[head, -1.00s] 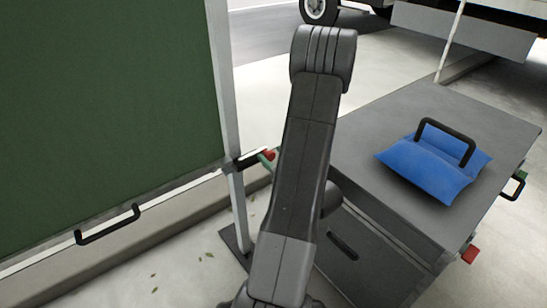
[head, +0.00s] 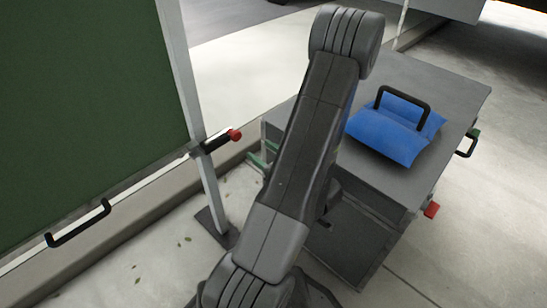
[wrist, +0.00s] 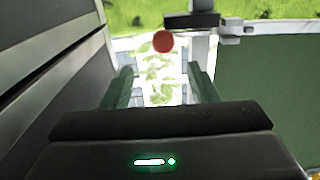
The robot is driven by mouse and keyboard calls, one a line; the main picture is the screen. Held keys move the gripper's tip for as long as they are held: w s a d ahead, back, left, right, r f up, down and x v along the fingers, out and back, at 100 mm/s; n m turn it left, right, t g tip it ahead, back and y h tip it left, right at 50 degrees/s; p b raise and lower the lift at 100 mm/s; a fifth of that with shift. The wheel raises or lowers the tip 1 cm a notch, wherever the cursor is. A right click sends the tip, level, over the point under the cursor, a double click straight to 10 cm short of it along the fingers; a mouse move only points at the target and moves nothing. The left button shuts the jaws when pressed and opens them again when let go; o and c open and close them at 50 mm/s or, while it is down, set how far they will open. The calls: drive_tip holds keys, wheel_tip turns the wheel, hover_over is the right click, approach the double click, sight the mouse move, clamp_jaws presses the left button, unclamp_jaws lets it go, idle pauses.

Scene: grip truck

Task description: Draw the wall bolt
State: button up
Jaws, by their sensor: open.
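The wall bolt is a black bar (head: 212,143) with a red knob (head: 235,134), on the grey post at the green panel's lower right edge. In the wrist view the red knob (wrist: 162,41) shows ahead of my gripper, with the black bar (wrist: 192,21) at its upper right. My gripper (wrist: 163,80) is open and empty, its green fingers apart. The knob appears beyond the fingertips, not between them. In the head view my arm hides most of my gripper; its green fingers (head: 262,156) show below and right of the knob.
A grey cabinet (head: 455,92) stands right of my arm, with a blue cushion-like bag (head: 398,138) and black handle on top. The green panel (head: 85,110) fills the left and carries a black handle (head: 80,224). Pale floor lies open at right.

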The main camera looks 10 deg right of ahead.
sight(239, 136)
drive_tip(key=shift+p+v, duration=0.3)
drive_tip(key=shift+v, duration=1.55)
drive_tip(key=shift+b+x, duration=1.15)
drive_tip(key=shift+x, duration=5.3)
